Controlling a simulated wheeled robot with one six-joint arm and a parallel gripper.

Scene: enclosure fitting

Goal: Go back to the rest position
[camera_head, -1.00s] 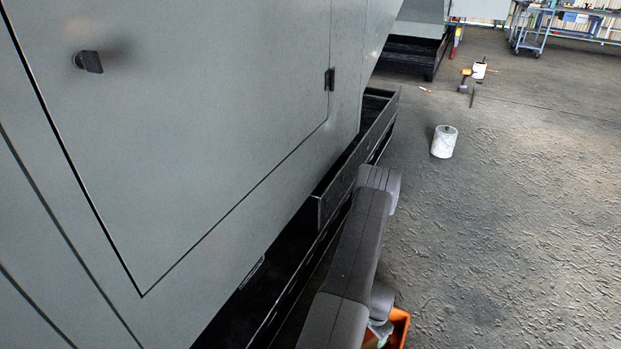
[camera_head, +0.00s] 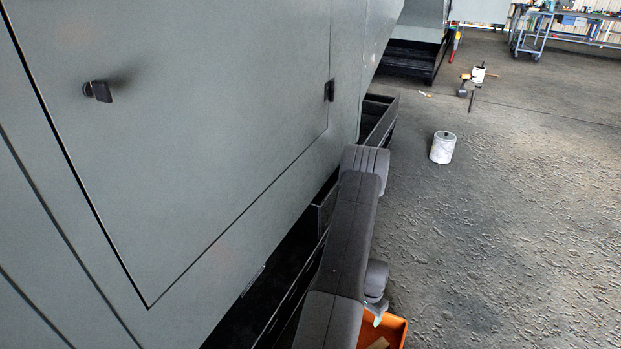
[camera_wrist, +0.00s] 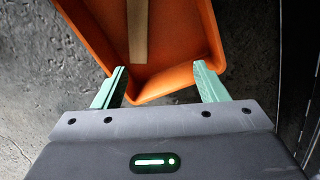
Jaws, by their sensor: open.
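My gripper (camera_wrist: 160,90) is open in the wrist view, with its two green fingers spread apart and nothing between them that I can see held. An orange bin (camera_wrist: 195,38) lies beyond the fingertips, its near corner showing between them. In the head view, my arm reaches down along the right side of the grey enclosure (camera_head: 200,120). Only a small green part of the gripper shows there, beside the orange bin (camera_head: 398,330); the rest is hidden behind my arm.
The enclosure's door has a black handle (camera_head: 98,91) and looks shut. A black base rail (camera_head: 380,118) runs along its foot. A white bucket (camera_head: 443,147) stands on the open floor to the right. A strip (camera_wrist: 137,35) lies in the bin. A blue trolley (camera_head: 532,30) is far back.

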